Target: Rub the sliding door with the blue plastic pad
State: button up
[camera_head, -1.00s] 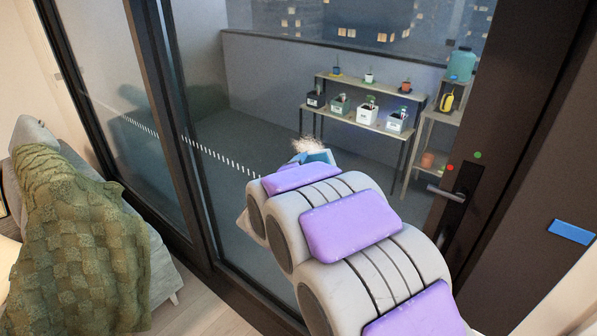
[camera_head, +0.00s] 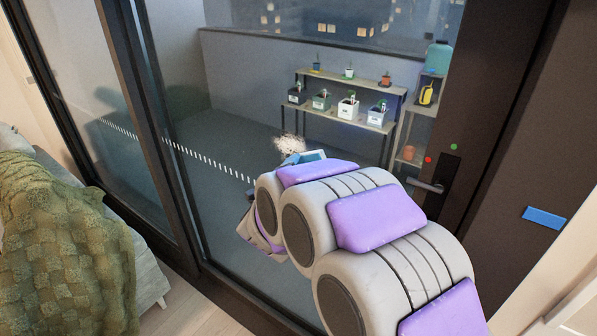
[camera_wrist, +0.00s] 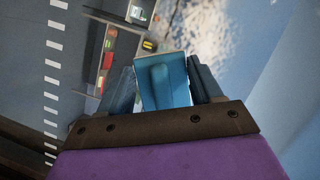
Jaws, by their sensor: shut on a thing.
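The sliding door (camera_head: 225,150) is a large glass pane in a dark frame, with a handle (camera_head: 425,185) at its right. A pale, fuzzy smudge (camera_head: 289,143) shows on the glass, and a whitish patch (camera_wrist: 215,35) shows at the top of the wrist view. My gripper (camera_wrist: 163,85) is shut on the blue plastic pad (camera_wrist: 163,92), which sits between its two fingers. In the head view the pad (camera_head: 311,156) peeks out just below and right of the smudge; my arm hides most of the gripper. I cannot tell whether the pad touches the glass.
A grey sofa with a green knitted throw (camera_head: 60,235) stands at the left. Beyond the glass are shelves (camera_head: 335,112) with several potted plants. A blue rectangle (camera_head: 544,217) is on the dark panel at the right. Some wooden floor shows in front of the door.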

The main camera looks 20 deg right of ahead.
jog(key=shift+w+a+p, duration=0.65)
jog(key=shift+w+a, duration=0.05)
jog(key=shift+w, duration=0.25)
jog(key=shift+w+a+p, duration=0.65)
jog(key=shift+w+p, duration=0.05)
jog(key=shift+w, duration=0.25)
jog(key=shift+w+a+p, duration=0.65)
jog(key=shift+w+a, duration=0.05)
jog(key=shift+w, duration=0.25)
